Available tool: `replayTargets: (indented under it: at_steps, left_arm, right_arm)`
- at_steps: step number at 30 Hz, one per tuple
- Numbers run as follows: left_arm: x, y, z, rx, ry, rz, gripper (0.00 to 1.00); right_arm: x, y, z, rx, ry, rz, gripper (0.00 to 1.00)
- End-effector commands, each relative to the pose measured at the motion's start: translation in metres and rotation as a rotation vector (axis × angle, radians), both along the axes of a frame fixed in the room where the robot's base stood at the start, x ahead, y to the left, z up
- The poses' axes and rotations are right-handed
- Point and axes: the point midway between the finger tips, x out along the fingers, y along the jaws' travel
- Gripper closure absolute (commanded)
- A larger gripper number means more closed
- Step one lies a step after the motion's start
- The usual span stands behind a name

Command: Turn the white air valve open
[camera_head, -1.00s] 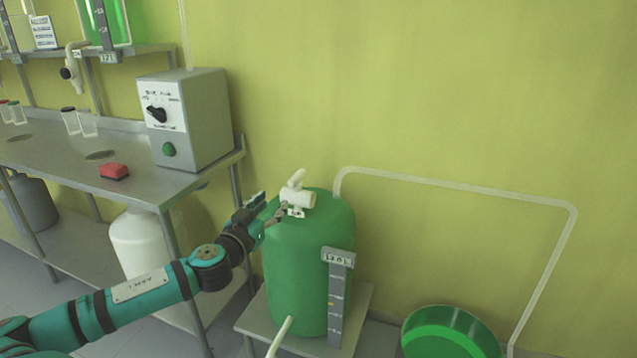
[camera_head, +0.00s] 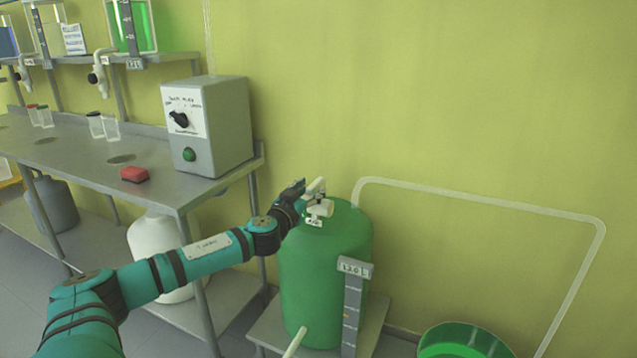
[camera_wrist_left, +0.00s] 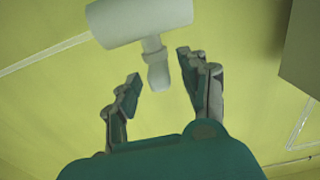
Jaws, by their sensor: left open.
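The white air valve (camera_head: 320,209) sits on top of the green tank (camera_head: 325,265), with a small label on its front. Its short handle sticks up beside my left gripper (camera_head: 303,187), which is at the handle's left side in the head view. In the left wrist view, the thick white valve body (camera_wrist_left: 140,18) is at the top and its handle (camera_wrist_left: 157,68) points down between the fingertips. My left gripper (camera_wrist_left: 160,68) is open there, with gaps on both sides of the handle. My right gripper is not in view.
A steel bench (camera_head: 80,160) at the left carries a grey control box (camera_head: 215,125), a red sponge (camera_head: 134,174) and several vials. A pale pipe (camera_head: 480,198) runs along the wall behind the tank. A green basin (camera_head: 465,340) stands at lower right.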

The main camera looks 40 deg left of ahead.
Motion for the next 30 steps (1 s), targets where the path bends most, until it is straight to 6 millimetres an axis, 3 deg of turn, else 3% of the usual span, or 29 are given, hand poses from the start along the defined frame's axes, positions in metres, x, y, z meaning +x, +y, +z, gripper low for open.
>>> replayTargets:
  at_steps: [6,12,24,30]
  left_arm:
    - [0.030,0.010,0.002,-0.001,-0.003,0.002,0.56]
    - [0.048,0.016,0.001,-0.001,-0.001,0.001,0.56]
    - [0.053,0.017,-0.001,0.001,0.000,0.000,0.56]
    - [0.053,0.017,0.000,0.001,0.000,0.000,0.82]
  right_arm:
    - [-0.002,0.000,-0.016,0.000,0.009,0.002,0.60]
    - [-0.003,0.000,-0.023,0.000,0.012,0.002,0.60]
    - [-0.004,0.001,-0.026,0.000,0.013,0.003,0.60]
    - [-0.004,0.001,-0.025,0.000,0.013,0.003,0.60]
